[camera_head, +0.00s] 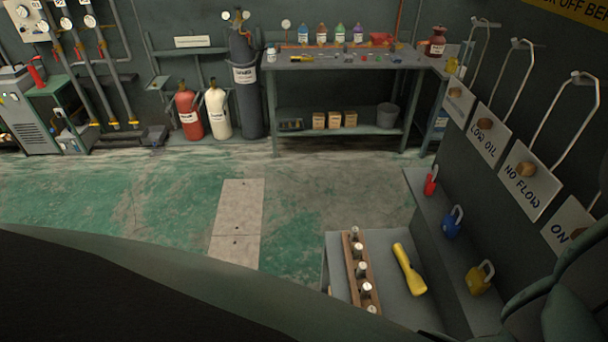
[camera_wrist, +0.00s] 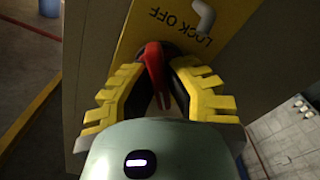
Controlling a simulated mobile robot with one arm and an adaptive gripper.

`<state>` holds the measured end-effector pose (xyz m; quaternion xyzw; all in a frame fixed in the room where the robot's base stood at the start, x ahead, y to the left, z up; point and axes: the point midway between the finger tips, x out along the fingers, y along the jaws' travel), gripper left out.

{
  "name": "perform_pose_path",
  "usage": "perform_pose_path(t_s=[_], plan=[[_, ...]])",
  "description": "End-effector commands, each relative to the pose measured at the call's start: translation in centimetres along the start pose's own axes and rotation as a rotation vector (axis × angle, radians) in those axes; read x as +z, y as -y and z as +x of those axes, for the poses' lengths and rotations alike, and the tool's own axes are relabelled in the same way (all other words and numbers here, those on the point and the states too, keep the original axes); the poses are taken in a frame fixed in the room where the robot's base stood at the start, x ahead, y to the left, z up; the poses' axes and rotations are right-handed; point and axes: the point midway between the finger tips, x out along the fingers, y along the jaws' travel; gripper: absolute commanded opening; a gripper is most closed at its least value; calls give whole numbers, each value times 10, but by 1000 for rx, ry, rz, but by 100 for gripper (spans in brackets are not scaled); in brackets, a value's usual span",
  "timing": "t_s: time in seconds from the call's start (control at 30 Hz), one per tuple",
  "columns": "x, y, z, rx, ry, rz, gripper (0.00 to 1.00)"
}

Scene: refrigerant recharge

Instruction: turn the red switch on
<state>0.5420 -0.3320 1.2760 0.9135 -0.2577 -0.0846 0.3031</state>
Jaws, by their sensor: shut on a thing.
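In the wrist view, the red switch (camera_wrist: 152,68) is a red handle on a yellow plate (camera_wrist: 140,30) marked "LOCK OFF", whose lettering appears upside down. My gripper (camera_wrist: 163,78), with yellow and black fingers, is shut on the red switch, one finger on either side of it. The fingers hide parts of the handle and its base. The body view does not clearly show the switch or my fingertips.
A grey pin or hook (camera_wrist: 204,16) sticks out near the plate's lettering. In the body view, a grey bench (camera_head: 395,268) holds a yellow tool (camera_head: 408,268). Coloured padlocks (camera_head: 452,222) stand along a ledge at right. The green floor (camera_head: 120,205) is largely clear.

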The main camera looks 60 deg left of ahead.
Motion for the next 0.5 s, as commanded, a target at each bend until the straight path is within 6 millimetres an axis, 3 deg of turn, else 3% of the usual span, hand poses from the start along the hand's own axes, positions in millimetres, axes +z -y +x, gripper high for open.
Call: perform_pose_path(t_s=[0.5], plan=[[3, 2, 0, -3, 12, 451, 0]])
